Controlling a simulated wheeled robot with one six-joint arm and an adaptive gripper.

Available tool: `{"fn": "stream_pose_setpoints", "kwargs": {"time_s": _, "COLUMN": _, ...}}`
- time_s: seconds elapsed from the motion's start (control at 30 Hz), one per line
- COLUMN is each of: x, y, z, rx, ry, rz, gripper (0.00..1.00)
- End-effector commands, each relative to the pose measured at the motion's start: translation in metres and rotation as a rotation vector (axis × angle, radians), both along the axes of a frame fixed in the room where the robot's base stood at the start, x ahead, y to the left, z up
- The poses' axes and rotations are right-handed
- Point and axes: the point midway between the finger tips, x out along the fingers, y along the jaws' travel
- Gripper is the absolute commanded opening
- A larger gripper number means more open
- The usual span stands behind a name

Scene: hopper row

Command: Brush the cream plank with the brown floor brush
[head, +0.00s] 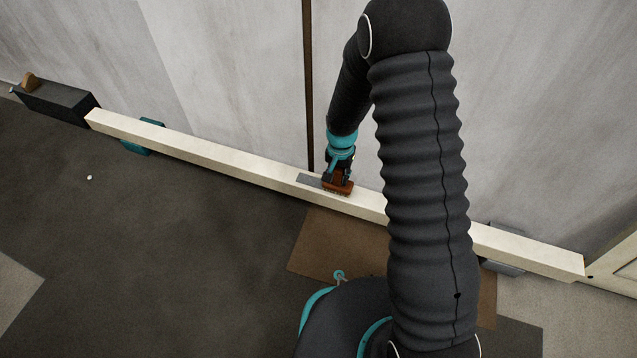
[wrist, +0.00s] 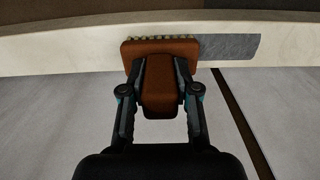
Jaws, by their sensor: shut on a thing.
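The cream plank (head: 240,164) runs long and level along the foot of the grey wall, and it also crosses the top of the wrist view (wrist: 60,51). My gripper (head: 338,178) is shut on the brown floor brush (head: 340,188) at the plank's middle. In the wrist view both fingers of my gripper (wrist: 159,90) clasp the brush's block-shaped handle (wrist: 159,82). The bristles show along the brush's far edge at the plank. Whether they touch it is hard to tell. A grey patch (wrist: 228,47) lies on the plank beside the brush.
A dark box (head: 55,101) with a tan piece on top stands at the plank's left end. A teal support (head: 143,137) and a grey one (head: 505,265) show under the plank. A brown mat (head: 335,245) lies in front. A small white bit (head: 89,177) is on the dark floor.

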Motion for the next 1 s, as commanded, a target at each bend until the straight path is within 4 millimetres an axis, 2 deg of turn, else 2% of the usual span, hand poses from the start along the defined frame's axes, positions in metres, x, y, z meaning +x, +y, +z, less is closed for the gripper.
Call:
{"fn": "stream_pose_setpoints", "kwargs": {"time_s": 0.2, "x": 0.006, "y": 0.017, "z": 0.0, "rx": 0.0, "ry": 0.0, "rz": 0.002, "gripper": 0.0}}
{"fn": "stream_pose_setpoints", "kwargs": {"time_s": 0.67, "x": 0.008, "y": 0.023, "z": 0.0, "rx": 0.0, "ry": 0.0, "rz": 0.001, "gripper": 0.0}}
{"fn": "stream_pose_setpoints", "kwargs": {"time_s": 1.0, "x": 0.018, "y": 0.049, "z": -0.001, "rx": 0.0, "ry": -0.001, "rz": 0.003, "gripper": 0.0}}
